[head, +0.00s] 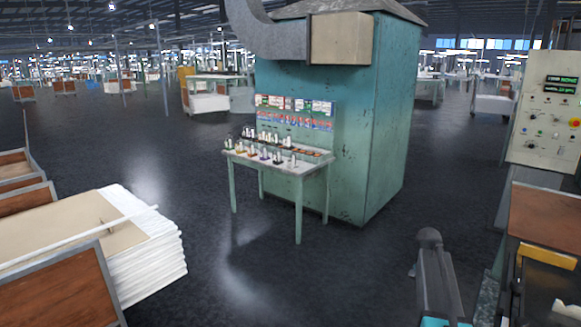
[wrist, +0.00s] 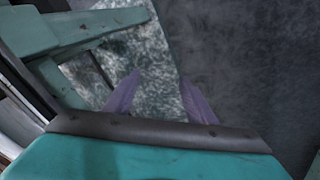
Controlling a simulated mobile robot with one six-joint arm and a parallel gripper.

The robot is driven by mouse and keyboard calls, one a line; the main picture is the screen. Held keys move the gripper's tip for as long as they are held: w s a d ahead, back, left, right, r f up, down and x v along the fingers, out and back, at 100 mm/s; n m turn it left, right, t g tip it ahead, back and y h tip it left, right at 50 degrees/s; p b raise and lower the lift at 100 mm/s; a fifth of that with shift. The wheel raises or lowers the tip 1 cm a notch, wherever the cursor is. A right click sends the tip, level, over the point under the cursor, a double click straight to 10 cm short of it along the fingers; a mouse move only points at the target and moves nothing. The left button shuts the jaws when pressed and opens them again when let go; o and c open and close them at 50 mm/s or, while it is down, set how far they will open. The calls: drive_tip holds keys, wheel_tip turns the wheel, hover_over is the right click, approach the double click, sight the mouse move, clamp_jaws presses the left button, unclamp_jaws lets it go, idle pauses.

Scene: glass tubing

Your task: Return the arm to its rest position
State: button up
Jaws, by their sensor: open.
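My gripper (wrist: 160,78) shows in the wrist view as two purple fingers, spread apart with nothing between them. Below the fingers are a dark strip and a teal surface that fills the bottom of the view. Beyond the fingers lie a mottled grey-green surface and dark floor. I cannot make out the gripper in the head view. A dark grey arm-like part stands at the lower right there, and I cannot tell whether it is mine.
A green table (head: 299,171) with several small upright items stands before a large teal cabinet (head: 385,120). A white stack (head: 150,265) is at the lower left. A control panel (head: 545,125) is at the right. Dark floor (head: 330,275) between them is clear.

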drive_tip(key=s+a+f+n+g, duration=0.1)
drive_tip(key=s+a+f, duration=0.45)
drive_tip(key=f, duration=0.25)
drive_tip(key=s+a+f+n+g+y, duration=0.1)
drive_tip(key=s+a+f+n, duration=0.1)
drive_tip(key=s+a+f, duration=0.35)
drive_tip(key=s+a+f+n+g, duration=0.1)
drive_tip(key=s+a+f, duration=0.2)
drive_tip(key=a+f, duration=0.55)
drive_tip(key=s+a+f+n, duration=0.3)
drive_tip(key=s+f, duration=0.1)
drive_tip(key=s, duration=0.4)
drive_tip(key=s+a+f+n+y, duration=0.1)
drive_tip(key=s+a+f+n, duration=0.2)
drive_tip(key=s, duration=0.5)
drive_tip(key=s+a+f+n, duration=0.4)
drive_tip(key=s+f, duration=0.3)
drive_tip(key=s, duration=0.2)
drive_tip(key=shift+a+g+y, duration=0.4)
drive_tip(key=shift+a, duration=0.35)
drive_tip(key=shift+s, duration=0.1)
